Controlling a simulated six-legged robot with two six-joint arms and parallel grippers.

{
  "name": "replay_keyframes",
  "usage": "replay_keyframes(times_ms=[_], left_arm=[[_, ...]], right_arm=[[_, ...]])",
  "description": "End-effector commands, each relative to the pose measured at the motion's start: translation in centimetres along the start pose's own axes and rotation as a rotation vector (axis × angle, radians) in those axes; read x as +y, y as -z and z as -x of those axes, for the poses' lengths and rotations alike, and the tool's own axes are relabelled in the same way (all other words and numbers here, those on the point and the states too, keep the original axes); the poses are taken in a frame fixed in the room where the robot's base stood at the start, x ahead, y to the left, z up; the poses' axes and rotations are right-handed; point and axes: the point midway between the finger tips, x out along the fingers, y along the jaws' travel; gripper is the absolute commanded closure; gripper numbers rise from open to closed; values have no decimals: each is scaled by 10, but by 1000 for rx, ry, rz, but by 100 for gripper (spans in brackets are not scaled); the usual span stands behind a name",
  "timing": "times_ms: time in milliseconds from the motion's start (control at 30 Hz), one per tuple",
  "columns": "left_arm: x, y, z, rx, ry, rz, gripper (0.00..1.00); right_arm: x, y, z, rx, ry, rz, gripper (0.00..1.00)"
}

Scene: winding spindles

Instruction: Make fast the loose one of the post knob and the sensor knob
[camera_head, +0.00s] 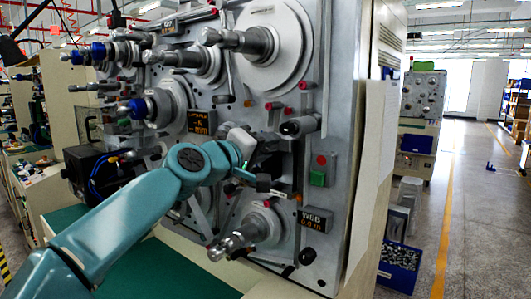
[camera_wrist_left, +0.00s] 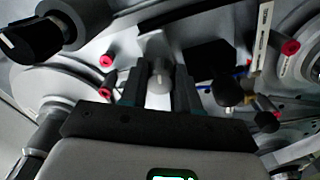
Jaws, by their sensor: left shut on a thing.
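My left gripper (camera_head: 268,160) is at the middle of the machine's front panel. In the head view the held knob is hidden by my wrist. My right gripper is out of view.
A black-ended cylinder (camera_head: 300,127) juts out above right of my gripper. A green button (camera_head: 318,179) and a display (camera_head: 314,219) are at its right. A lower spindle (camera_head: 240,242) sticks out below. Several metal spindles project above.

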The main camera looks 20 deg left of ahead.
Motion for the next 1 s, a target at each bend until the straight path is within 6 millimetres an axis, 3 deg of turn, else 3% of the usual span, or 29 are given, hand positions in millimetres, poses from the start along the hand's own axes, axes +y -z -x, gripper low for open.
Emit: replay_keyframes(times_ms=[400, 1000], left_arm=[[-5, -5, -2, -14, 7, -222, 99], [-5, -5, -2, -15, 8, -269, 99]], right_arm=[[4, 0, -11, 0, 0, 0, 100], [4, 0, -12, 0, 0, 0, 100]])
